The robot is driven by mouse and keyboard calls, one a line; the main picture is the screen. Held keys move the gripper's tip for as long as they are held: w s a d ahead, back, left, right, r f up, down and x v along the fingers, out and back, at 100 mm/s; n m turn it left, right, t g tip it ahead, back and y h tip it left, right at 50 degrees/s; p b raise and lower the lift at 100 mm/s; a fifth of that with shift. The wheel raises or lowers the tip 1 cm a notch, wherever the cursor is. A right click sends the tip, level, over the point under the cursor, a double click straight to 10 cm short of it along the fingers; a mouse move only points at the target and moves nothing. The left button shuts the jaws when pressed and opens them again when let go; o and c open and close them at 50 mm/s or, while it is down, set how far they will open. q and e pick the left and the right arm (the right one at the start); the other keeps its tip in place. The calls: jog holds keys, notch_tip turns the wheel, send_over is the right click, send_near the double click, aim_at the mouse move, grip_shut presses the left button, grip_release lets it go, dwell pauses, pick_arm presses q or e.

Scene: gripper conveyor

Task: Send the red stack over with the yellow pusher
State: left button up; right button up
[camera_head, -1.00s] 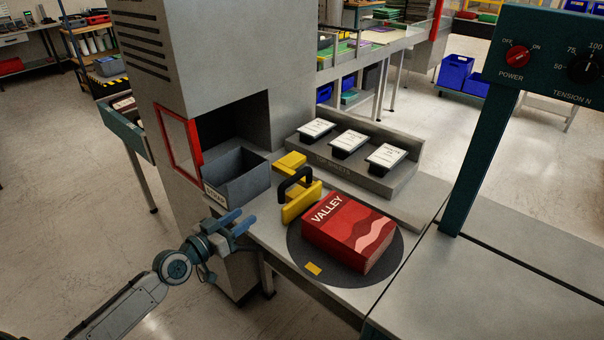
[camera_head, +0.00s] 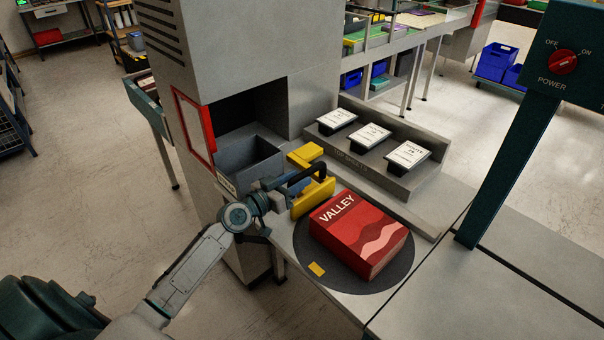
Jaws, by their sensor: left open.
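The red stack (camera_head: 362,232), with "VALLEY" on its top, lies on a dark round plate (camera_head: 312,272) set in the table. The yellow pusher (camera_head: 318,196) stands at the stack's back left side, with a black handle (camera_head: 310,173) on it. My left gripper (camera_head: 292,184) is at the pusher's left, close to the handle. It is open; part of it overlaps the handle in the picture, and I cannot tell whether they touch. My right gripper does not show.
A grey open bin (camera_head: 250,160) sits in the cabinet opening behind my left gripper. A rack with several white-labelled blocks (camera_head: 370,137) stands behind the pusher. A teal post with a control panel (camera_head: 565,60) rises at the right. The table right of the plate is clear.

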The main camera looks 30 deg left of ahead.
pick_arm(q)
jog(key=shift+x, duration=0.9)
jog(key=shift+w+d, duration=0.1)
jog(key=shift+w, duration=0.2)
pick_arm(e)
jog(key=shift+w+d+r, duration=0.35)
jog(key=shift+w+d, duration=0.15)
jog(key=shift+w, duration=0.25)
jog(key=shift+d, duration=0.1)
pick_arm(q)
jog(key=shift+c, duration=0.5)
grip_shut()
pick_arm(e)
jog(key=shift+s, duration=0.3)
